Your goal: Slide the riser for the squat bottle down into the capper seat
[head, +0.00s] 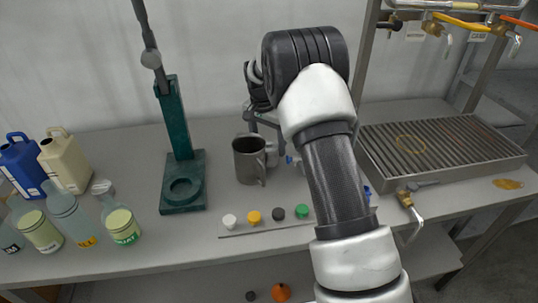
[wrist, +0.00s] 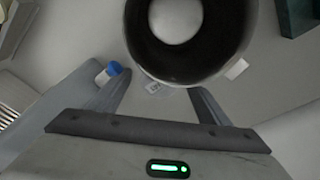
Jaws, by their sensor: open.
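The capper (head: 182,160) is a dark green stand with a tall post; its round seat (head: 183,188) is in the base and looks empty. A corner of dark green, likely its base, shows at the top right of the wrist view (wrist: 300,15). My gripper (wrist: 160,90) is open, with its fingers apart beside the rim of a steel mug (wrist: 190,68), seen from above. In the head view the mug (head: 249,160) stands right of the capper, below my gripper. I cannot pick out the riser with certainty; my arm hides part of the bench.
A strip with several coloured caps (head: 254,217) lies along the front of the bench. Bottles and jugs (head: 65,160) crowd the left. A slatted drain tray (head: 440,145) is at the right. A blue-and-white item (wrist: 110,72) is near my left finger.

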